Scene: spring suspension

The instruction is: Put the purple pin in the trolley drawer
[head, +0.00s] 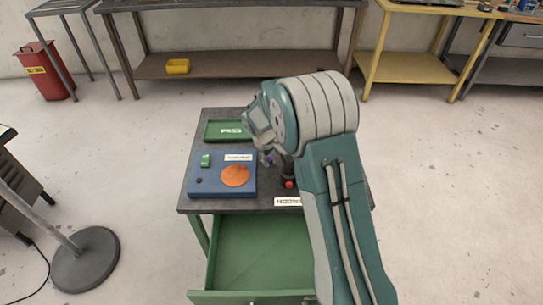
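The trolley (230,207) stands in front of me with a dark grey top. Its green drawer (262,252) is pulled open toward me, and the part I see is empty. My gripper (268,157) is over the trolley top, right of the blue box, mostly hidden behind my arm's wrist. A small purple spot, perhaps the purple pin (271,159), shows at the gripper. I cannot tell whether it is held or whether the fingers are open or shut.
A blue box (210,188) with an orange disc (235,176) and a green "PASS" tray (227,131) are on the trolley top. A small red-topped item (289,184) stands near my arm. A round-based stand (86,260) is at left. Benches line the wall.

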